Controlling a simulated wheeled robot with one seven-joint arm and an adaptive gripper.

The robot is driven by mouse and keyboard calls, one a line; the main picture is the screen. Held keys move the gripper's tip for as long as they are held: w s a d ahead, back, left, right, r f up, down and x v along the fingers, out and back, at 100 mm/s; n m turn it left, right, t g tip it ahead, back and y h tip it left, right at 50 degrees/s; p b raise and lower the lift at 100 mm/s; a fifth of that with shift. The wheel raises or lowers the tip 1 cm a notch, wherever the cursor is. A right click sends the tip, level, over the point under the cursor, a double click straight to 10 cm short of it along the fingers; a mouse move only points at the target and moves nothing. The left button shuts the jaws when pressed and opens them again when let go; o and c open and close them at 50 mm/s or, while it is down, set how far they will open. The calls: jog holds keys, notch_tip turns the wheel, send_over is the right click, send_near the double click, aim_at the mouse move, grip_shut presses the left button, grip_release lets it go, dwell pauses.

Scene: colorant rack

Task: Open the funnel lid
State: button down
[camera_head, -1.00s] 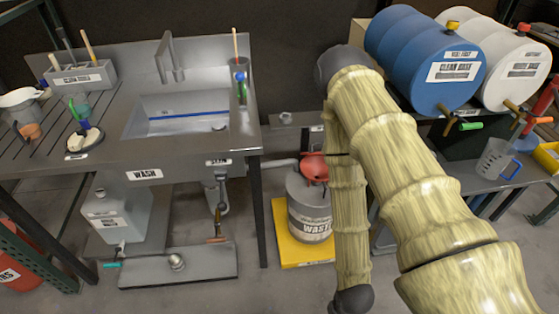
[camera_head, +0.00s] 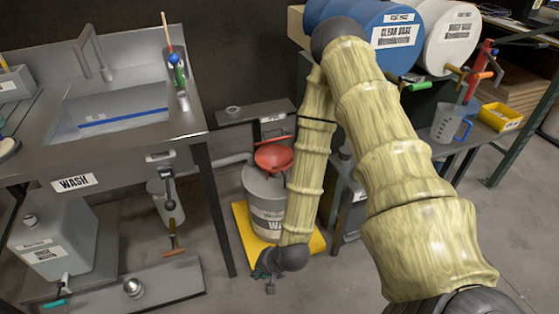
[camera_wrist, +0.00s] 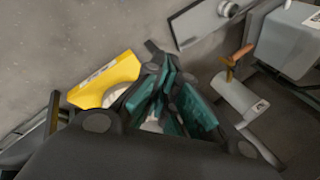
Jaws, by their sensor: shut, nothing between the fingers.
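The red funnel (camera_head: 274,158) sits on top of the grey waste drum (camera_head: 268,210), left of my forearm in the head view. A thin red bar shows along the funnel's back edge; whether the lid is open or shut I cannot tell. My gripper (camera_head: 268,284) hangs low in front of the drum, near the yellow base's front edge, below the funnel and apart from it. In the wrist view my gripper (camera_wrist: 160,108) has its teal fingers shut and empty. The funnel is not visible there.
The drum stands on a yellow base (camera_head: 318,243), also in the wrist view (camera_wrist: 122,70). A steel wash sink (camera_head: 125,115) is left, its dark leg (camera_head: 222,220) beside the drum. A shelf with drums (camera_head: 390,40) is right. Open floor lies in front.

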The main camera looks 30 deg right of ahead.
jog(key=w+d+r+m+t+b, duration=0.1)
jog(key=w+d+m+t+b, duration=0.35)
jog(key=w+m+b, duration=0.35)
jog(key=w+d+m+t+b, duration=0.3)
jog(key=w+d+m+b, duration=0.3)
jog(key=w, duration=0.4)
jog(key=w+d+r+m+t+h+b, duration=0.2)
jog(key=d+r+m+t+h+b, duration=0.1)
jog(key=d+m+b, duration=0.5)
jog(key=w+d+r+m+t+h+b, duration=0.25)
jog(key=d+m+h+b, duration=0.2)
jog(key=d, duration=0.55)
jog(key=shift+m+y, duration=0.35)
jog(key=shift+m, duration=0.1)
jog(key=b+x, duration=0.2)
jog(key=x, duration=0.2)
jog(key=b+x, duration=0.1)
jog(key=x, duration=0.3)
jog(key=shift+w+a+b, duration=0.15)
jog(key=shift+w+b, duration=0.2)
jog(key=shift+w, duration=0.05)
jog(key=shift+w+d+r+b, duration=0.15)
jog(key=shift+w+r+b, duration=0.1)
jog(key=shift+w+r, duration=0.3)
jog(key=shift+w+d+r+b, duration=0.15)
jog(key=shift+w+r+b, duration=0.15)
jog(key=shift+w, duration=0.3)
jog(key=shift+w+d+r, duration=0.15)
jog(key=shift+w+r, duration=0.4)
jog(key=shift+r, duration=0.15)
